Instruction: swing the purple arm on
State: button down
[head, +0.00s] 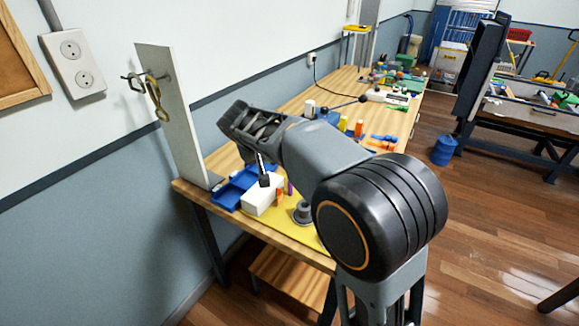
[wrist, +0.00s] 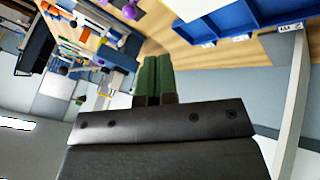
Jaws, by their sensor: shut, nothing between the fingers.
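A small purple piece (head: 290,187) stands upright at the right side of a white box (head: 262,195) on the bench, partly hidden by the box and my arm. A purple round piece (wrist: 131,12) shows at the top of the wrist view; I cannot tell if it is the same part. An orange piece (head: 280,196) and a black stub (head: 264,178) are at the box. My gripper (wrist: 154,62) has its dark green fingers together and empty, apart from the purple piece. In the head view its fingertips cannot be made out.
A blue tray (head: 228,196) lies left of the white box, by an upright white panel (head: 170,110) with a hook and hanging rings. A grey round knob (head: 302,212) stands on a yellow mat (head: 306,236). Several small coloured items lie farther along the bench.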

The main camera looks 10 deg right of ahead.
jog(key=x, duration=1)
jog(key=shift+s, duration=0.1)
jog(key=shift+w+d+f+p, duration=0.15)
jog(key=shift+d+p, duration=0.05)
jog(key=shift+d, duration=0.45)
jog(key=shift+w+d+f+p, duration=0.1)
jog(key=shift+d+p, duration=0.1)
jog(key=shift+d, duration=0.4)
jog(key=shift+w+d+f+p, duration=0.15)
jog(key=shift+d+p, duration=0.05)
jog(key=shift+d, duration=0.45)
